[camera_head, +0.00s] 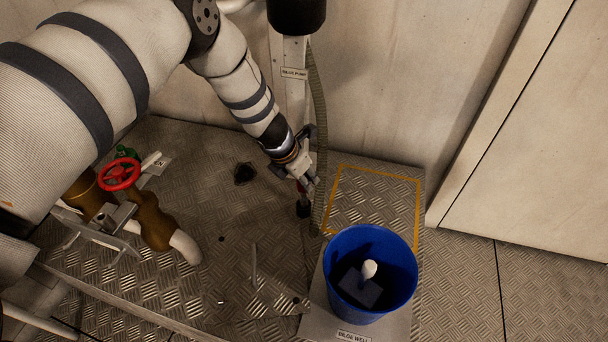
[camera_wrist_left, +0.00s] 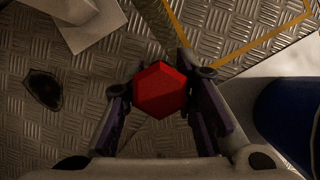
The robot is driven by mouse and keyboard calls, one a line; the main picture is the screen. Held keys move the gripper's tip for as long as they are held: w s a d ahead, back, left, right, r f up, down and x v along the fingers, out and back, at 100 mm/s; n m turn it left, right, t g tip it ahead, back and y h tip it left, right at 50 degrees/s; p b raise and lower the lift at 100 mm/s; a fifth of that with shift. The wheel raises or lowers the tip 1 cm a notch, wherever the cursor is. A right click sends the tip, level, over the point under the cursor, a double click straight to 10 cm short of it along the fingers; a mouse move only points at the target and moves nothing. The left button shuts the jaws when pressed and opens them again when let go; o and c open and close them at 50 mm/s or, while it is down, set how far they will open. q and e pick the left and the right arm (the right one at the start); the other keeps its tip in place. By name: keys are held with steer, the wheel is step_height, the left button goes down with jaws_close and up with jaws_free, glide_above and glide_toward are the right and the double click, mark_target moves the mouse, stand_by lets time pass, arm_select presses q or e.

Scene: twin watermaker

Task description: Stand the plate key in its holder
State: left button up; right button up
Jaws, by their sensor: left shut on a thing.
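My left gripper (camera_head: 304,181) is beside the post, low over the checker-plate deck. It is shut on a red piece with a dark lower end (camera_head: 303,208), which I take to be the plate key. In the left wrist view the key shows as a red hexagonal head (camera_wrist_left: 160,90) between the two fingers. The gripper hides most of the key in the head view, and I cannot tell whether its lower end touches the deck. I cannot make out the holder for certain. My right gripper is not in view.
A blue bucket (camera_head: 334,257) with a pale object inside stands right of the gripper, by the "BILGE WELL" label (camera_head: 353,337). A hose (camera_head: 318,130) hangs by the post. A red valve wheel (camera_head: 119,174) is at left. A dark patch (camera_head: 245,173) marks the deck.

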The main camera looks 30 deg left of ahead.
arm_select(q)
steer(key=shift+f+b, duration=0.7)
steer(key=shift+f, duration=0.5)
steer(key=o, duration=1.1)
steer(key=shift+c, duration=0.2)
steer(key=v, duration=1.2)
